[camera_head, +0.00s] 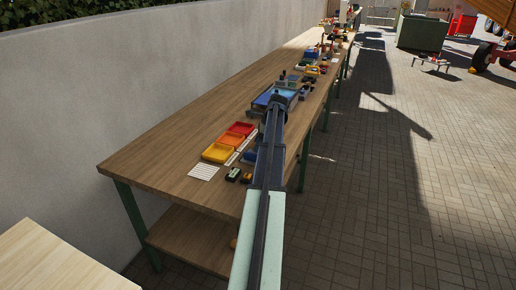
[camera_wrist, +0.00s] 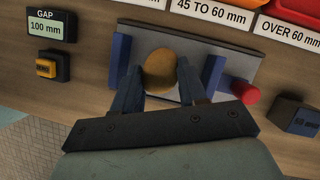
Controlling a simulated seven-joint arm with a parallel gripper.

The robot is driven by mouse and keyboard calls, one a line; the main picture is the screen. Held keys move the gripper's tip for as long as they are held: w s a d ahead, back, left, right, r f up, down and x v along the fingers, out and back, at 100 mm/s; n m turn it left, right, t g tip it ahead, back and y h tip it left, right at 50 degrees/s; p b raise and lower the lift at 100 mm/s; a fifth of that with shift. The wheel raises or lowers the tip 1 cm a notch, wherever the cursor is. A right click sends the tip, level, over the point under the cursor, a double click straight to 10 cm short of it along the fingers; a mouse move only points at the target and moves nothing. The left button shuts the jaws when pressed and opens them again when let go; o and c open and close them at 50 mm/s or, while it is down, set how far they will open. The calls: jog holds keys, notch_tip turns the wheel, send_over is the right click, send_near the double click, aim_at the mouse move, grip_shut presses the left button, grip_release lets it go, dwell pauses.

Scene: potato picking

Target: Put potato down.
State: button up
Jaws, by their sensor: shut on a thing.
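A brown-yellow potato (camera_wrist: 160,66) sits between the blue fingers of my gripper (camera_wrist: 161,78) in the wrist view. The fingers are shut on its left and right sides. The potato is over a grey plate (camera_wrist: 225,58) with a blue upright block (camera_wrist: 120,58) on the left and another blue block (camera_wrist: 214,72) on the right. I cannot tell whether the potato touches the plate. In the head view my arm hides the potato and the fingertips.
A display (camera_wrist: 46,27) reads gap 100 mm, above a yellow button (camera_wrist: 46,68). Labels read 45 to 60 mm and over 60 mm. Yellow (camera_head: 218,153), orange (camera_head: 230,141) and red (camera_head: 241,128) trays stand on the bench (camera_head: 170,150).

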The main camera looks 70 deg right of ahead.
jog(key=shift+f, duration=0.9)
jog(key=shift+f, duration=0.1)
jog(key=o, duration=1)
jog(key=shift+o, duration=0.2)
jog(key=v, duration=1.2)
